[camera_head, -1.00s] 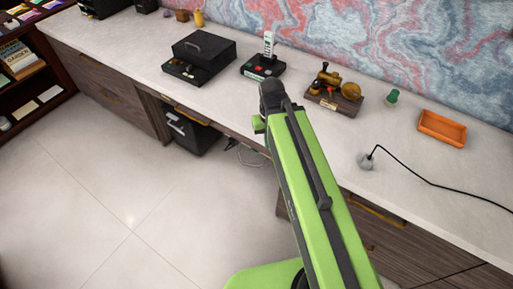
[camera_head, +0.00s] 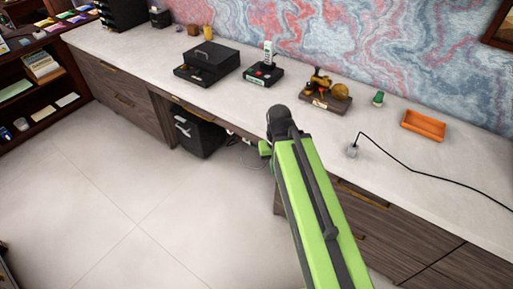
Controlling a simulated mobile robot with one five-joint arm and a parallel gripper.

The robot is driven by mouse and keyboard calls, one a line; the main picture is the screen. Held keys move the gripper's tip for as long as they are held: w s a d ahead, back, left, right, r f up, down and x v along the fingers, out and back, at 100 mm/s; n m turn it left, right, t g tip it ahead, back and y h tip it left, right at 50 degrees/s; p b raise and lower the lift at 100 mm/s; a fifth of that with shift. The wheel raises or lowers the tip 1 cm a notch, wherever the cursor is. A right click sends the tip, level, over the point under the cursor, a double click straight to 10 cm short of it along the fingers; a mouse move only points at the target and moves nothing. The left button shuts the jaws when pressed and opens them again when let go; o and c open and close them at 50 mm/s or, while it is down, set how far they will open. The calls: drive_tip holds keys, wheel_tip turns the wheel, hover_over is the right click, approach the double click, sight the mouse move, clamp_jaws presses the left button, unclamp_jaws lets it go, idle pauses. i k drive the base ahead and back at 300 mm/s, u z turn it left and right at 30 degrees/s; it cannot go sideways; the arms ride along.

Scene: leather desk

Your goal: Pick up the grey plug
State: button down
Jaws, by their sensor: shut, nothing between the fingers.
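The grey plug (camera_head: 352,151) sits on the pale desk top near its front edge, right of my arm. A black cable rises from it and runs right across the desk. My green arm reaches up from the bottom of the view, and its dark far joint lies left of the plug. Nothing covers the plug.
An orange tray (camera_head: 440,133), a small green item (camera_head: 378,98) and a brass device on a wooden base (camera_head: 314,104) stand behind the plug. The desk around the plug is clear.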

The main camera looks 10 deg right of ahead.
sight(352, 152)
drive_tip(key=u, duration=1.8)
drive_tip(key=k, duration=0.9)
drive_tip(key=z, duration=0.95)
drive_tip(key=i, duration=1)
drive_tip(key=u, duration=0.1)
